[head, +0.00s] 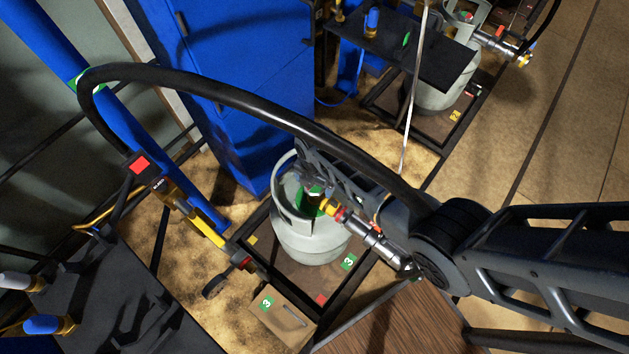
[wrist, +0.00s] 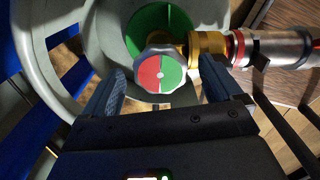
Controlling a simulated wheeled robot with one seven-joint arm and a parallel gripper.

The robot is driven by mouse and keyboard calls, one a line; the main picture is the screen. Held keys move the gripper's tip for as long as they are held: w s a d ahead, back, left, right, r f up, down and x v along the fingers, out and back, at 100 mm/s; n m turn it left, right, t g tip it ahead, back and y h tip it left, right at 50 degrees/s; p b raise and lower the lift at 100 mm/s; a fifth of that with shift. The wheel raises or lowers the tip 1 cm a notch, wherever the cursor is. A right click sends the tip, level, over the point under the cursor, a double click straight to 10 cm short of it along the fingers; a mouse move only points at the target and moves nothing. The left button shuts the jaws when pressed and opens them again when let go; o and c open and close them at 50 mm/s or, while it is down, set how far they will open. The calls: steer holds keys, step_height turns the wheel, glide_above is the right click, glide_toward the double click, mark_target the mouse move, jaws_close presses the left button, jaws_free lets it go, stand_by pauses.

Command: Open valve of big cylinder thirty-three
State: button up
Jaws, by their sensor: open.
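A grey gas cylinder (head: 315,240) stands on a framed scale in the middle of the head view; green labels by it read 3. In the wrist view its valve knob (wrist: 152,78), half red and half green, faces me inside the grey collar (wrist: 50,65). My gripper (wrist: 163,66) is open, with one finger on each side of the knob and visible gaps between. A brass fitting (wrist: 207,45) joins the valve on the right, close to the right finger. In the head view my arm hides most of the gripper and the knob.
A silver connector (head: 380,243) runs from the valve to a black hose (head: 225,90) that arches over the scale. A blue cabinet (head: 215,75) stands behind. Another cylinder (head: 440,90) stands on a scale at the top right. A dark bench (head: 110,290) is at lower left.

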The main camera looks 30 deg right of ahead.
steer(key=shift+r, duration=0.1)
steer(key=shift+r+p, duration=0.7)
steer(key=shift+r, duration=3.1)
